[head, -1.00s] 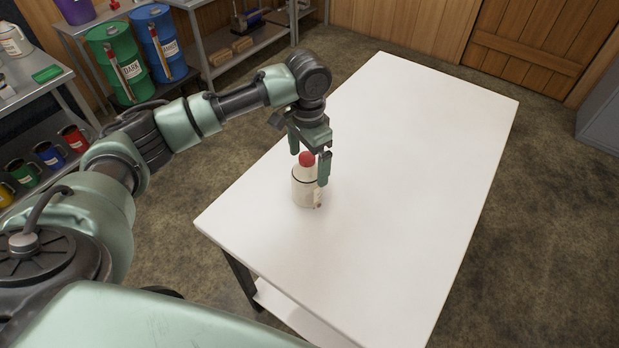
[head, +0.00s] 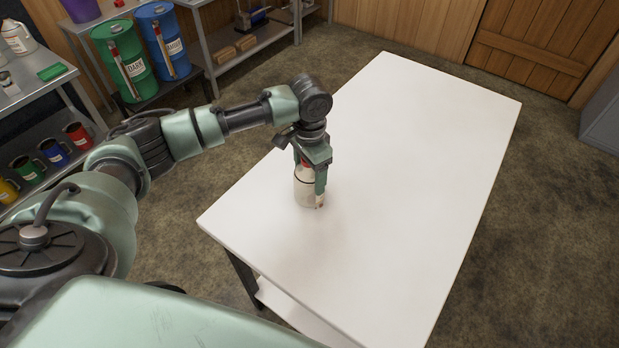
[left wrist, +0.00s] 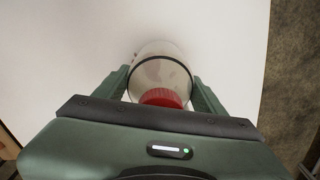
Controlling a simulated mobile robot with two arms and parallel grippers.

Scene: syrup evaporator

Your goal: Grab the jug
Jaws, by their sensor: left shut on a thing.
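The jug (head: 306,191) is a whitish container with a red cap and a dark band around it. It stands upright on the white table (head: 400,180), near the table's left side. My left gripper (head: 312,180) points down over it and is shut on it, hiding part of the cap and upper body. In the left wrist view the jug (left wrist: 160,76) sits between the two green fingers, with its red cap (left wrist: 161,98) closest to the palm. My right gripper is not in view.
The rest of the tabletop is clear. Green (head: 125,62) and blue (head: 163,42) barrels stand at the back left. A shelf with several coloured mugs (head: 54,152) is at the left. A second white jug (head: 18,38) stands on that unit.

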